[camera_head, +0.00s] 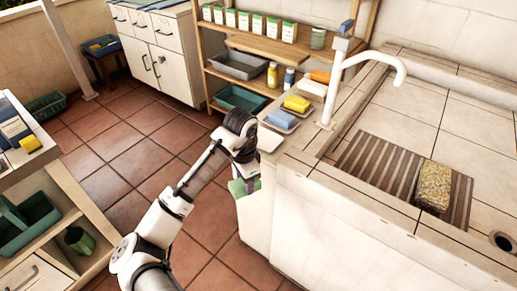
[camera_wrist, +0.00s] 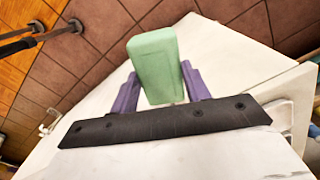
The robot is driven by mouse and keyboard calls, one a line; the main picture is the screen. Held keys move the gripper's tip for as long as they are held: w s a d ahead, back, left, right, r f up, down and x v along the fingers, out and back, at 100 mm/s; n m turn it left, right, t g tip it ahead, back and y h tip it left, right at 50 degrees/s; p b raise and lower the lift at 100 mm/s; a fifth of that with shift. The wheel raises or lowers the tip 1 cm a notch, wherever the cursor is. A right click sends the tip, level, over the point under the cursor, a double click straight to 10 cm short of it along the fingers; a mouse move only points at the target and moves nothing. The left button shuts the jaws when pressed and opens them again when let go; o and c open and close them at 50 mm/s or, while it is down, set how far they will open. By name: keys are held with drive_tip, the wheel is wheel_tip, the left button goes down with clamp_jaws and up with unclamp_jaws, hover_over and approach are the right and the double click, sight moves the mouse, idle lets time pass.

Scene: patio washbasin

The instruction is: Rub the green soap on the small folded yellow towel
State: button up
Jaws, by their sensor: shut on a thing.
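The green soap (camera_wrist: 153,62) is a pale green block held between the two purple fingers of my gripper (camera_wrist: 160,88) in the wrist view. In the head view my gripper (camera_head: 245,172) is beside the left end of the white washbasin counter, with the soap (camera_head: 240,187) partly showing under it. A yellow, mottled, thick block that looks like the small folded yellow towel (camera_head: 433,184) lies on a brown striped mat (camera_head: 375,168) on the counter at the right. My gripper is well to the left of it, apart from it.
A white tap (camera_head: 364,62) rises from the counter between my gripper and the towel. Blue (camera_head: 281,119), yellow (camera_head: 296,104) and orange (camera_head: 320,76) blocks stand in a row behind my gripper. A drain hole (camera_head: 503,242) is at the right.

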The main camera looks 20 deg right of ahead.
drive_tip(key=s+a+f+n, duration=0.1)
drive_tip(key=a+f+n, duration=0.2)
drive_tip(key=f+n, duration=0.2)
drive_tip(key=s+a+f+n, duration=0.1)
drive_tip(key=a+f+n, duration=0.2)
drive_tip(key=f, duration=0.9)
drive_tip(key=s+a+f+n, duration=0.1)
drive_tip(key=a+f+n, duration=0.3)
drive_tip(key=f+n, duration=0.3)
drive_tip(key=shift+f, duration=0.9)
